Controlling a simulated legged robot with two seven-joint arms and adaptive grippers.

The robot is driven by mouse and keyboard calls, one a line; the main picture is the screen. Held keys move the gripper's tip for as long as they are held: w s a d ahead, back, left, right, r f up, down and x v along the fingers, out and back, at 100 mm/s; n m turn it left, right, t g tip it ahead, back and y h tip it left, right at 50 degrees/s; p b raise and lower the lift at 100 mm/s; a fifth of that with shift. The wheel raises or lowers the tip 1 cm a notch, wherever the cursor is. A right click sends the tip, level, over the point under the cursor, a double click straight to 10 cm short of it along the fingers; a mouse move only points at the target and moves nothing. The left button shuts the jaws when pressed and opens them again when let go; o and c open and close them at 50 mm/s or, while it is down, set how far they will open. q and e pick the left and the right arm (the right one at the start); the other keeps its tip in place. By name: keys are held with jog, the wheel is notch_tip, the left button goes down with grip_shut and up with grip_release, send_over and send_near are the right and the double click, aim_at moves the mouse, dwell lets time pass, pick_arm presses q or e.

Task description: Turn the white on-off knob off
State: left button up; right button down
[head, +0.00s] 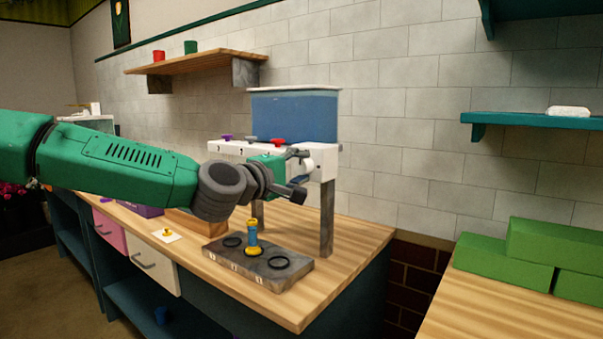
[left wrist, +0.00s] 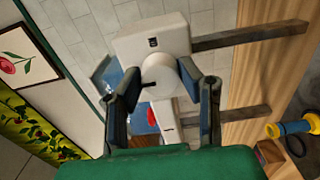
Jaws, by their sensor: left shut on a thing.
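The white on-off knob (left wrist: 162,76) is round with a dark mark and sits on the end of the white dispenser housing (left wrist: 150,42), seen in the left wrist view. My left gripper (left wrist: 163,72) is shut on it, one finger on each side. In the head view the left gripper (head: 299,172) is at the right end of the housing (head: 228,149), and the knob is mostly hidden by the fingers. A water tank (head: 295,115) with blue contents stands on top of the housing. My right gripper is in neither view.
Purple, grey and red pieces (head: 278,142) sit on the housing. Below, a dark grey plate (head: 292,282) with rings holds a blue and yellow cylinder (head: 253,234). A grey leg (head: 327,220) stands close to the right. Green blocks (head: 500,262) lie on the right-hand table.

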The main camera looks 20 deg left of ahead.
pick_arm(q)
jog(key=shift+f, duration=0.45)
jog(key=o, duration=1.1)
jog(key=shift+o, duration=0.2)
jog(key=shift+a+r, duration=0.15)
jog(key=shift+a+r, duration=0.1)
jog(key=shift+s+a, duration=0.1)
jog(key=shift+s, duration=0.25)
jog(key=v, duration=1.1)
jog(key=shift+s, duration=0.1)
